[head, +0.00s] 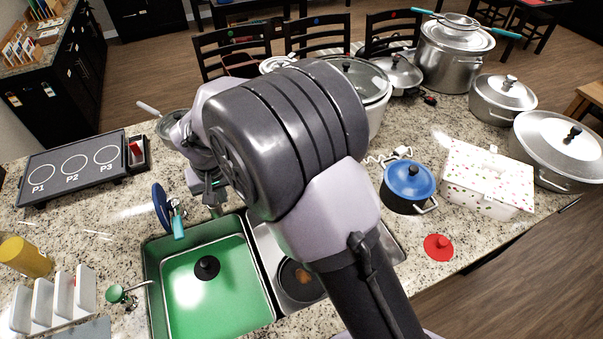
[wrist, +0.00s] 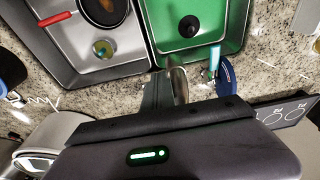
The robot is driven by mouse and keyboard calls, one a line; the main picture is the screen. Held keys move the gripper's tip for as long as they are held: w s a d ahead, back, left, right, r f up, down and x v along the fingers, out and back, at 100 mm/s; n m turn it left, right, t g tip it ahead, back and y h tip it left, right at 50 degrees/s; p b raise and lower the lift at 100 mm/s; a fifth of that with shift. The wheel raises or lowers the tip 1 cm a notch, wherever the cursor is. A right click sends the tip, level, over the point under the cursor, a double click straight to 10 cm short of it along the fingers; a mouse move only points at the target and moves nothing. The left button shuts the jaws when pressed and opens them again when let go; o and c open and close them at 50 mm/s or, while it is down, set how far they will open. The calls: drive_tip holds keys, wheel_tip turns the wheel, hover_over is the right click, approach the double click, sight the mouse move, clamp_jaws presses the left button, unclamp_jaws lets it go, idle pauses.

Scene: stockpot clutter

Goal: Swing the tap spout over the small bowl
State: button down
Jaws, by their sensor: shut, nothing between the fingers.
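My gripper (head: 208,190) is low behind the sink's back edge, near the divider between the two basins; my arm hides much of this area in the head view. In the wrist view its fingers (wrist: 157,92) are shut and empty, close beside a shiny metal upright piece (wrist: 178,80) that looks like the tap. I cannot tell whether they touch. The spout's full length and direction are not clear. A small round yellow-green thing (wrist: 103,48), possibly the small bowl, sits in the metal basin (wrist: 75,70). It is hidden in the head view.
The green basin (head: 165,318) holds a black round stopper (head: 207,267). A dark pan (head: 301,281) lies in the metal basin. A blue brush-like thing (head: 162,208) stands behind the green basin. A blue pot (head: 407,185) and white box (head: 487,180) stand right.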

drive_tip(key=shift+w+a, duration=0.1)
drive_tip(key=shift+a, duration=1.85)
drive_tip(key=shift+d+f, duration=0.15)
drive_tip(key=shift+d, duration=0.3)
drive_tip(key=d+p+v, duration=0.2)
drive_tip(key=p+v, duration=0.1)
drive_tip(key=v, duration=0.5)
drive_tip(key=shift+s, duration=0.35)
